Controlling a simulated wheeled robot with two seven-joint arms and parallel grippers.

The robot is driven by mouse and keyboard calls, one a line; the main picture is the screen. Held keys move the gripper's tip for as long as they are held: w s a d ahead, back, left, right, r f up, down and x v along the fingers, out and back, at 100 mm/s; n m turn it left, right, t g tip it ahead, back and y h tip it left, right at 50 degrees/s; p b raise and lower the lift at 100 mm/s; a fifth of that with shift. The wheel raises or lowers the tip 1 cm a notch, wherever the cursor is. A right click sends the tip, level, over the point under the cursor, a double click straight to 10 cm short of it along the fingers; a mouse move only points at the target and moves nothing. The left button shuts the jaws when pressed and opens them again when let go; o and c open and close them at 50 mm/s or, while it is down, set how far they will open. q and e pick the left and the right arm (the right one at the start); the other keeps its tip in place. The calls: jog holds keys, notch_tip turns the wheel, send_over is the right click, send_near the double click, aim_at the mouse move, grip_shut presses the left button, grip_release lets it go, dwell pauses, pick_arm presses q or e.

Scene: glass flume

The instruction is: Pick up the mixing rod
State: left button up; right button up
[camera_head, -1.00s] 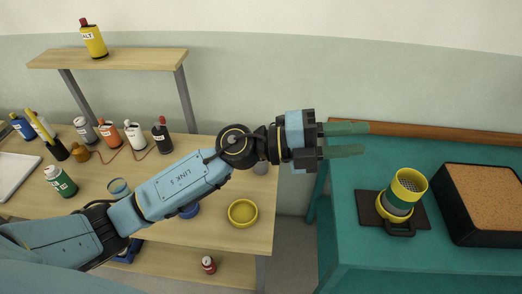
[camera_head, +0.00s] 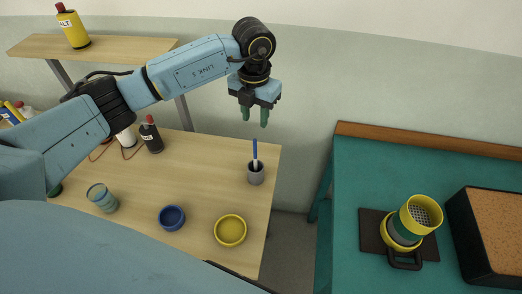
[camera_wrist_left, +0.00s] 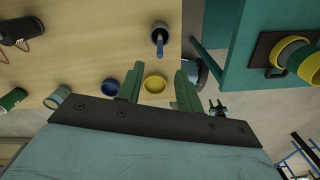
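A blue rod (camera_head: 255,150), which I take for the mixing rod, stands upright in a small grey cup (camera_head: 256,175) near the right end of the wooden table. Its lower part is hidden in the cup. My right gripper is in neither view.
A yellow bowl (camera_head: 230,231), a blue bowl (camera_head: 172,217) and a glass beaker (camera_head: 102,198) stand on the wooden table. A dark bottle (camera_head: 151,137) stands further back. A teal bench (camera_head: 350,230) is to the right, across a gap.

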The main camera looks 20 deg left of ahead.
aim_at(255, 147)
pick_arm(q)
jog(key=f, duration=0.4)
jog(key=f+p, duration=0.1)
jog(key=f, duration=0.2)
jog(key=shift+s, duration=0.3)
notch_tip(255, 147, down, 5)
jog(key=shift+w+p, duration=0.1)
jog(key=shift+p, duration=0.45)
grip_shut()
